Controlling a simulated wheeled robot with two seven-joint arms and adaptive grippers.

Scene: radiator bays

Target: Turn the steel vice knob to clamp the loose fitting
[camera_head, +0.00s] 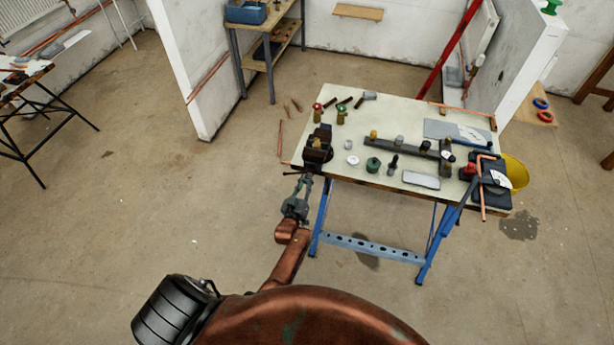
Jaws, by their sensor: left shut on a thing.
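The dark vice (319,146) is fixed at the left front corner of the workbench (345,105). A thin dark bar with a small end (288,173) sticks out to the left below the vice, at the front edge; it looks like the vice's handle. My left gripper (305,180) is at this spot, with its fingers shut on the vice knob, which they largely hide. The loose fitting cannot be told apart; brass-coloured valves with a red cap (317,113) and a green cap (340,115) stand behind the vice. My right gripper is not in view.
A dark pipe manifold (410,147), a green round part (373,166) and a grey tray (421,180) lie on the bench. A pipe bender (490,185) and yellow bucket (516,171) are at its right end. Blue trestle legs (321,218) stand below.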

